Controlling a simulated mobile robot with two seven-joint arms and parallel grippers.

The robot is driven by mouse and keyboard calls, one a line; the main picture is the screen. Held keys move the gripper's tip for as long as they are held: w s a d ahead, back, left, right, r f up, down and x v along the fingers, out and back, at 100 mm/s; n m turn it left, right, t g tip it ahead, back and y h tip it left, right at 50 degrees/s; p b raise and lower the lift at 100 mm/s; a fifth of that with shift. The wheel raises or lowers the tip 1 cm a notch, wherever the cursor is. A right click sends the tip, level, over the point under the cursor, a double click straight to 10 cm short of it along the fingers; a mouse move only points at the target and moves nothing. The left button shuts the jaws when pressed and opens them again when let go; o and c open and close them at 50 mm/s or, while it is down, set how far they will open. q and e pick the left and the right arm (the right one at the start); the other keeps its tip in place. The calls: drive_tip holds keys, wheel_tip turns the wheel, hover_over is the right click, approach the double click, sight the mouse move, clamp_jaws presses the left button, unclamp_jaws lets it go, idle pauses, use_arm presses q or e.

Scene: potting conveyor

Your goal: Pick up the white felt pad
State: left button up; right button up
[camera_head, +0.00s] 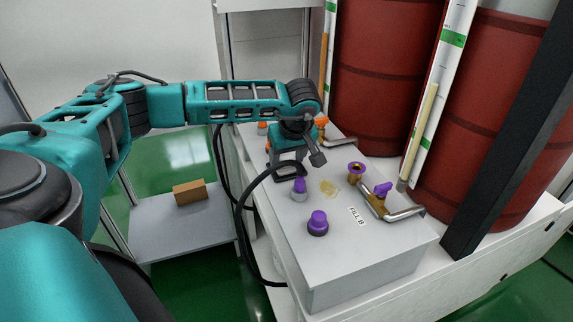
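I cannot make out a white felt pad in this view. My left arm reaches in from the left, and its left gripper (289,172) points down over the grey box marked "FILL B" (360,263). The gripper is small and dark against the box, so I cannot tell whether its fingers are open or shut or hold anything. A yellowish smear (330,188) lies on the box top, just right of and nearer than the gripper. My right gripper is not in view.
Red drums (385,80) stand behind. A brown block (189,192) sits on a low grey platform (180,235). A black cable hangs beside the box.

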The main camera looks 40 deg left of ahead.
sight(287, 159)
use_arm(q)
drive_tip(key=c, duration=0.8)
drive_tip(key=shift+o, duration=0.2)
drive_tip(key=shift+r, duration=0.1)
wheel_tip(287, 159, up, 20)
drive_tip(key=p, duration=0.3)
